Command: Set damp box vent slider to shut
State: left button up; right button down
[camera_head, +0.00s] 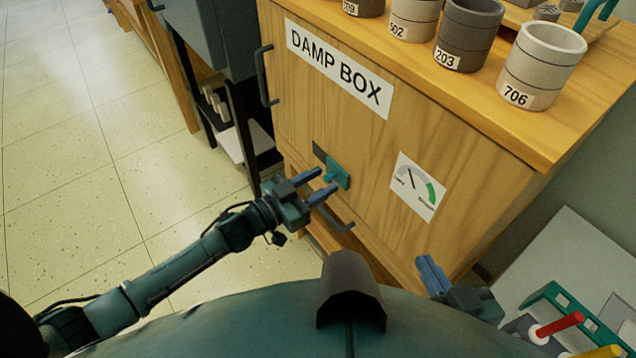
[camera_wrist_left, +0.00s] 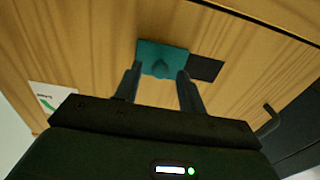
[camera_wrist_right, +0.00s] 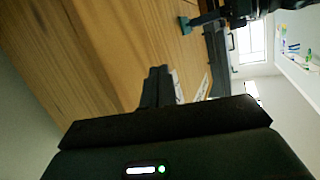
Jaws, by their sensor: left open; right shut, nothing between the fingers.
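The damp box (camera_head: 300,100) is a wooden cabinet with a "DAMP BOX" label (camera_head: 338,66). On its front is a teal vent slider (camera_head: 337,171) with a small knob, beside a dark slot (camera_head: 319,151). The slider also shows in the left wrist view (camera_wrist_left: 162,58), with the dark slot (camera_wrist_left: 206,68) to its right. My left gripper (camera_head: 317,182) is open, its fingertips at the slider with the knob between them; contact is unclear. My right gripper (camera_head: 432,268) is shut and empty, low at the cabinet's right. In the right wrist view the slider (camera_wrist_right: 185,25) is partly visible.
A dial card (camera_head: 418,186) is right of the slider. Dark handles (camera_head: 264,75) and (camera_head: 336,218) stick out from the front. Numbered cups (camera_head: 541,65) stand on top. A teal rack (camera_head: 575,315) with markers is at the lower right. The floor at left is clear.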

pick_arm(q)
jog(key=shift+d, duration=0.1)
jog(key=shift+c, duration=0.6)
grip_shut()
